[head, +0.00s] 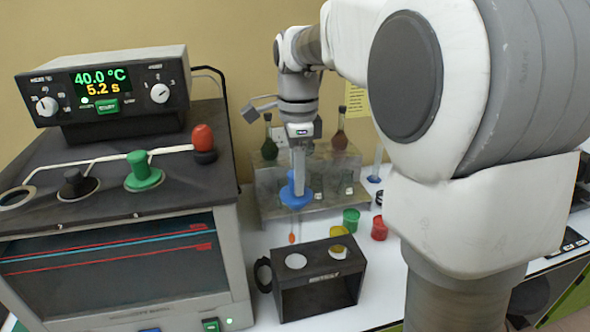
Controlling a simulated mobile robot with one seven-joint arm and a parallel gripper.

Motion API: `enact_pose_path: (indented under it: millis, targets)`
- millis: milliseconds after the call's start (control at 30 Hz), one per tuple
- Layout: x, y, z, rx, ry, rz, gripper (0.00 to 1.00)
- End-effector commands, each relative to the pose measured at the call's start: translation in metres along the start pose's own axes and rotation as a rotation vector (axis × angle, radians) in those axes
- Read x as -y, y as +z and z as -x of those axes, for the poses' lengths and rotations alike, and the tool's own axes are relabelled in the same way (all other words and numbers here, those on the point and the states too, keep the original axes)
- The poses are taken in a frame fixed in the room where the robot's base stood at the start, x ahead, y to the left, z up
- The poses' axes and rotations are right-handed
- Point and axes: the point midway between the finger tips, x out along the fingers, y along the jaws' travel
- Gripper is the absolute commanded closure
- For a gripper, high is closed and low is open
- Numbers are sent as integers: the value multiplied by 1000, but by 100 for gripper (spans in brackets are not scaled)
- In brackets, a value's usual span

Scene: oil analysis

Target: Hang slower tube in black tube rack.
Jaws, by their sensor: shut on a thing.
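The black tube rack (350,268) stands on the white table below my gripper, open at the front. Its top shows a white round spot at left and a yellow-and-white one at right; I cannot tell whether these are holes or things in them. My gripper (298,180) points down and is shut on a tube with a blue collar (294,199). The tube's thin clear stem is hard to see; an orange tip (291,238) shows below, above and behind the rack's left part. The tube hangs roughly upright. No label tells whether it is the slower tube.
A heating bath (110,275) with black, green and red knobs and an open hole fills the left. A grey stand (270,185) with flasks is behind.

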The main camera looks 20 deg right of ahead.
Motion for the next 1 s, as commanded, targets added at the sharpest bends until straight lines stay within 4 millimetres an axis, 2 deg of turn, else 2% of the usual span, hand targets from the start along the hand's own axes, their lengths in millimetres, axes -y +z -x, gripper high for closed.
enact_pose_path:
  millis: [1000]
  targets:
    - [0, 0, -91, 0, 0, 0, 100]
